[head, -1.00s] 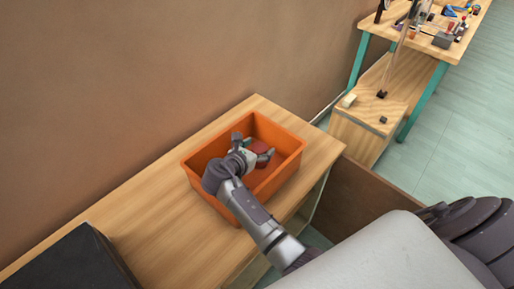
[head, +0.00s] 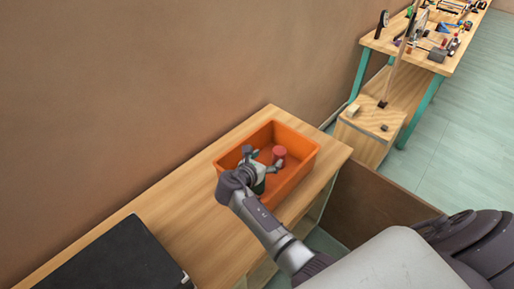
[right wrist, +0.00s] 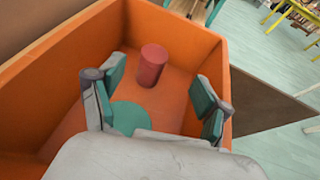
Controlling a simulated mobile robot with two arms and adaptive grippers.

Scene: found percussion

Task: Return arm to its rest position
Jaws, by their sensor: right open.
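My right gripper (head: 263,160) is open, low over the orange bin (head: 294,193) on the wooden bench. A red cylinder (head: 279,153) stands upright in the bin, just beyond the fingers. In the right wrist view the red cylinder (right wrist: 152,66) stands on the bin floor, apart from both spread fingers of the right gripper (right wrist: 155,92). A teal round thing (right wrist: 126,116) shows below it between the fingers, partly hidden by my gripper body. My left gripper is not in view.
The bin's walls (right wrist: 178,33) rise around the gripper. A black flat box (head: 118,262) lies at the bench's near left end. A brown wall (head: 150,90) runs behind the bench. A cluttered table (head: 428,50) and a wooden box (head: 368,130) stand at upper right.

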